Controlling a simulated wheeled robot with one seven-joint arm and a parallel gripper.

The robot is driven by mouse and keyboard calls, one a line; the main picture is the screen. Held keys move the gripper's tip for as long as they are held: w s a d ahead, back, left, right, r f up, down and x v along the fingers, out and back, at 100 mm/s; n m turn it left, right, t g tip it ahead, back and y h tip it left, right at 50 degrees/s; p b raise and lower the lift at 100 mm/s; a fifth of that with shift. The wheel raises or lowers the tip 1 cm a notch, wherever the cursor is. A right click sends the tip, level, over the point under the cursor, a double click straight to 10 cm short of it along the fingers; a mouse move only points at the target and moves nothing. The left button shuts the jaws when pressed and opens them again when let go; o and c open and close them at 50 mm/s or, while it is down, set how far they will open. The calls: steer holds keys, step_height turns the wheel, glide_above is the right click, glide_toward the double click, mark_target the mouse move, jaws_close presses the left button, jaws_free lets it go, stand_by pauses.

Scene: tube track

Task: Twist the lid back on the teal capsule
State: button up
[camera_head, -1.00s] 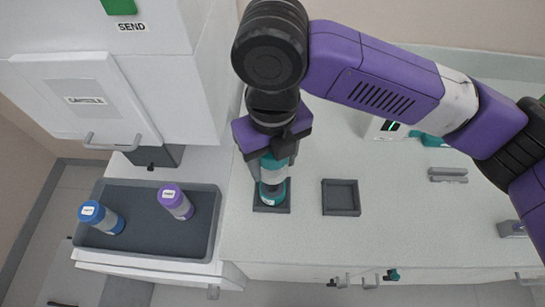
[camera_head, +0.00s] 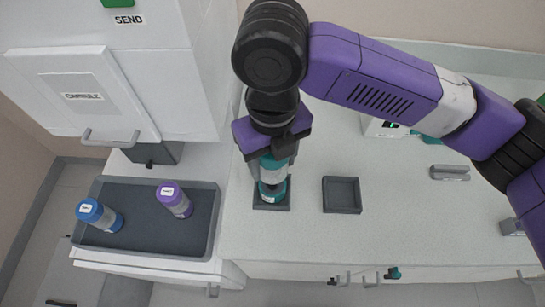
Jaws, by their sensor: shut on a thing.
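The teal capsule (camera_head: 271,191) stands upright in a dark square holder (camera_head: 285,206) on the white counter. It has a teal base and a pale clear middle. My gripper (camera_head: 273,155) points down over it and is shut on the teal lid (camera_head: 269,162) at its top. The lid sits at the top of the capsule. The fingers partly hide it, and I cannot tell how tightly it is seated.
A second dark square holder (camera_head: 342,195) to the right is empty. A grey tray (camera_head: 145,246) at the left holds a blue-capped capsule (camera_head: 100,215) and a purple-capped capsule (camera_head: 174,198). A white cabinet (camera_head: 178,70) with a "SEND" label stands close at the left. A grey block (camera_head: 450,172) lies farther right.

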steer(key=shift+f+b, duration=1.95)
steer(key=shift+f, duration=1.1)
steer(key=shift+r, duration=0.1)
steer(key=m+p, duration=0.2)
steer(key=m, duration=0.1)
steer(key=shift+r+m+p, duration=0.1)
steer(key=shift+m+p, duration=0.2)
steer(key=shift+m, duration=0.1)
steer(key=m+p, duration=0.3)
steer(key=m, duration=0.3)
steer(key=shift+p, duration=0.3)
steer(key=m+p, duration=0.3)
steer(key=m, duration=0.2)
steer(key=shift+a+m+p, duration=0.1)
steer(key=shift+m+p, duration=0.2)
steer(key=m+p, duration=0.2)
steer(key=m, duration=0.1)
steer(key=shift+m+p, duration=0.45)
steer(key=shift+m, duration=0.35)
steer(key=shift+f, duration=0.2)
